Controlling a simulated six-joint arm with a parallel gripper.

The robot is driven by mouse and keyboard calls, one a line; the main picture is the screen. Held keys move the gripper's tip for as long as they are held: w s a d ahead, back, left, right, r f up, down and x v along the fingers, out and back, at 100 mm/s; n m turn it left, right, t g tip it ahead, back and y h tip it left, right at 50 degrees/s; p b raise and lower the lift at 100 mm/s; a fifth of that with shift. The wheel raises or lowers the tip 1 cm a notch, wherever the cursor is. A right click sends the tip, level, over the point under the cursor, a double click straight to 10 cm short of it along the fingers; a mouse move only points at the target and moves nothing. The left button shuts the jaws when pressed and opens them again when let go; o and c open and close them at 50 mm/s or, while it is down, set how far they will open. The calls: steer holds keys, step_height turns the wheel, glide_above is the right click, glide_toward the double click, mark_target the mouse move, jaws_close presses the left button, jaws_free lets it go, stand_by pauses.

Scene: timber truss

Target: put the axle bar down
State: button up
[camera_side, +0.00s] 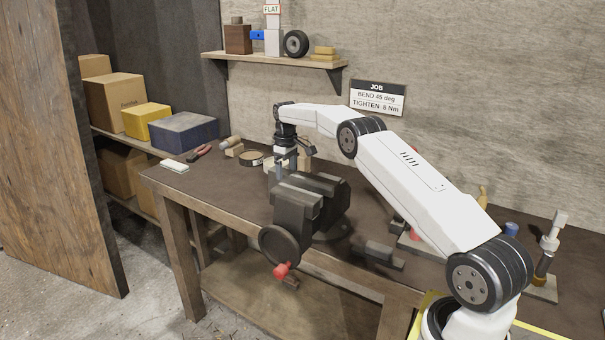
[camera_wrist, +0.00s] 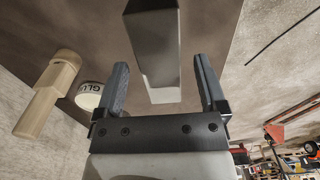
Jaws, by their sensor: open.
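My gripper (camera_side: 284,166) is over the bench beside the dark vise (camera_side: 290,200), near its far side, with the fingers pointing down. In the wrist view my gripper (camera_wrist: 161,62) is open, its two grey fingers well apart. A grey, square-edged bar-like piece (camera_wrist: 158,55) lies between the fingers, with a visible gap on each side. I cannot tell whether this piece is the axle bar or part of the vise. The axle bar cannot be made out for certain in the side view, where the fingers are small and partly hidden by the vise.
A pale mallet (camera_wrist: 45,95) and a labelled roll (camera_wrist: 90,96) lie close to the gripper. A dark block (camera_side: 379,251) lies on the bench right of the vise. The vise handle's red knob (camera_side: 281,271) sticks out at the front.

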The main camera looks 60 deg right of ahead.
steer(key=shift+r, duration=3.25)
steer(key=shift+w+a, duration=0.15)
steer(key=shift+a, duration=0.25)
steer(key=s+a+n+t, duration=0.1)
steer(key=s+a, duration=0.1)
steer(key=a, duration=0.8)
steer(key=s+a+t, duration=0.1)
steer(key=s+a, duration=0.1)
steer(key=a, duration=0.9)
steer(key=s+a+f, duration=0.2)
steer(key=s+a, duration=0.1)
steer(key=s, duration=0.5)
steer(key=s+a+f, duration=0.3)
steer(key=s, duration=0.5)
steer(key=s+a+f+m, duration=0.1)
steer(key=s+a+f, duration=0.1)
steer(key=s, duration=0.6)
steer(key=shift+s+a+f+t, duration=0.15)
steer(key=shift+s+a+t, duration=0.2)
steer(key=shift+a, duration=0.25)
